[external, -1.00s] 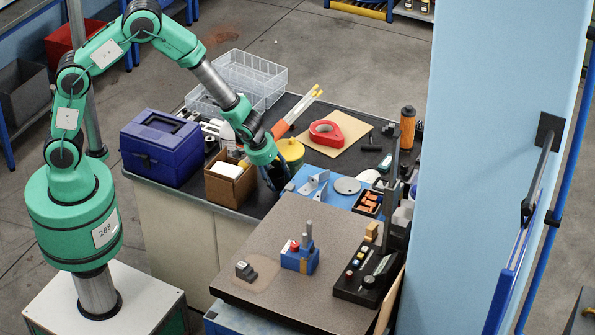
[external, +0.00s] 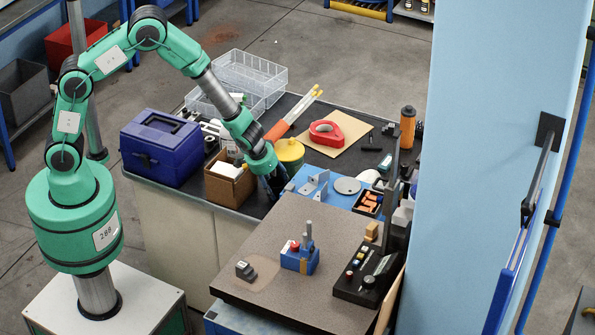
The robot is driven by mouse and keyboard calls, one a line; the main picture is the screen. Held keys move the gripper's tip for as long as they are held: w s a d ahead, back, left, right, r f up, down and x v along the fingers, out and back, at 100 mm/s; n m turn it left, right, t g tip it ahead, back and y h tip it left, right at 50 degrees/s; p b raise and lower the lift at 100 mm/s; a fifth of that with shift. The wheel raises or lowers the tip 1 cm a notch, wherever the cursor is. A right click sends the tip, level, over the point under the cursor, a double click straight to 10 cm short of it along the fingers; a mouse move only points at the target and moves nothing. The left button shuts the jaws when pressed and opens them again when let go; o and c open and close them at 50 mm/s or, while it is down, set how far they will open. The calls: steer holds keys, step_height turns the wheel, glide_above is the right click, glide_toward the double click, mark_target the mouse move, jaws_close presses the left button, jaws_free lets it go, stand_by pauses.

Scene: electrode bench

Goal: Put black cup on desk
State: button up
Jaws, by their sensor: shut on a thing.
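My gripper (external: 274,187) points down over the desk (external: 255,206) near its front edge, between the brown carton and the blue plate. It is shut on a dark thing that seems to be the black cup; its outline blends with the dark fingers and the dark desk top. Whether it touches the desk cannot be told. The desk has a black top and pale sides.
A brown carton (external: 228,186) and a blue toolbox (external: 162,150) stand left of my gripper. A yellow-lidded tub (external: 290,152) is just behind it. The blue plate (external: 300,188) with metal brackets is close on the right. A grey-brown slab (external: 270,235) lies in front.

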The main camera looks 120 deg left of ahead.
steer(key=o, duration=1)
steer(key=shift+f, duration=0.1)
steer(key=p+v, duration=0.2)
steer(key=v, duration=1)
steer(key=shift+p, duration=0.35)
